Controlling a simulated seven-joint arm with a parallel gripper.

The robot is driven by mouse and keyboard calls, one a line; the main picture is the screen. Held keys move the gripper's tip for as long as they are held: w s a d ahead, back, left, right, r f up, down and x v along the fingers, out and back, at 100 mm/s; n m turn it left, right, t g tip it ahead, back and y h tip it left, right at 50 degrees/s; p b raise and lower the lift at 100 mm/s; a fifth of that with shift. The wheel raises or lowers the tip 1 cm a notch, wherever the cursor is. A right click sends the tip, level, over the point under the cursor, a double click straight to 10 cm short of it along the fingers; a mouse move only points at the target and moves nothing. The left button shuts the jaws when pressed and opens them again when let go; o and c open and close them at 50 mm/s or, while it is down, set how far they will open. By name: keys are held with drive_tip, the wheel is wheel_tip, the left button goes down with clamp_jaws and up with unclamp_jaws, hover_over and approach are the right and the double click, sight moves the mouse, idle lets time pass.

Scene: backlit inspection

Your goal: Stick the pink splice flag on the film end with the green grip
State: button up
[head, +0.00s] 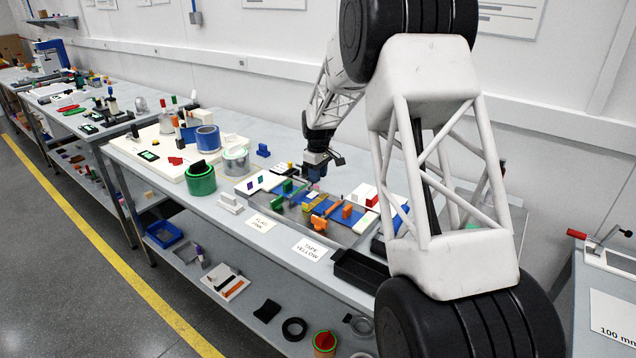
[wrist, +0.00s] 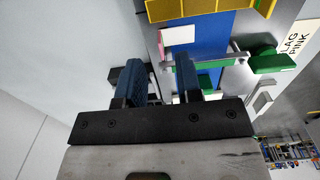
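My gripper (wrist: 159,66) shows in the wrist view with its two blue fingers apart and nothing visible between them. In the head view my gripper (head: 314,175) hangs at the back edge of the film station. A small white piece with a pink edge (wrist: 162,44) shows just beyond the fingertips, beside the blue film (wrist: 213,38); I cannot tell whether it is the splice flag. The green grip (wrist: 270,61) sits at the right end of a metal bar. In the head view a green grip (head: 287,186) stands on the station, left of my gripper.
A "FLAG PINK" card (head: 258,223) and a "TAPE YELLOW" card (head: 309,249) lie at the table's front. A yellow block (wrist: 185,8) borders the blue film. Green (head: 200,180) and blue (head: 208,139) tape rolls stand left. A black tray (head: 360,271) sits front right.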

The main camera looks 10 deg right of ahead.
drive_tip(key=shift+r, duration=1.3)
drive_tip(key=shift+s, duration=0.1)
drive_tip(key=s+d+r+m, duration=0.1)
drive_tip(key=s+r, duration=0.5)
drive_tip(key=s, duration=0.4)
drive_tip(key=s+r+m+t, duration=0.1)
drive_tip(key=s+r+m, duration=0.1)
drive_tip(key=s+r, duration=0.5)
drive_tip(key=s+d+r+m, duration=0.1)
drive_tip(key=s+r, duration=0.3)
drive_tip(key=s, duration=0.8)
drive_tip(key=s+f+m, duration=0.1)
drive_tip(key=s+m, duration=0.1)
drive_tip(key=s, duration=1.4)
drive_tip(key=s+d+f+m+t, duration=0.1)
drive_tip(key=s+f+m, duration=0.1)
drive_tip(key=s, duration=1.4)
drive_tip(key=shift+s+m+t, duration=0.3)
drive_tip(key=shift+m, duration=0.3)
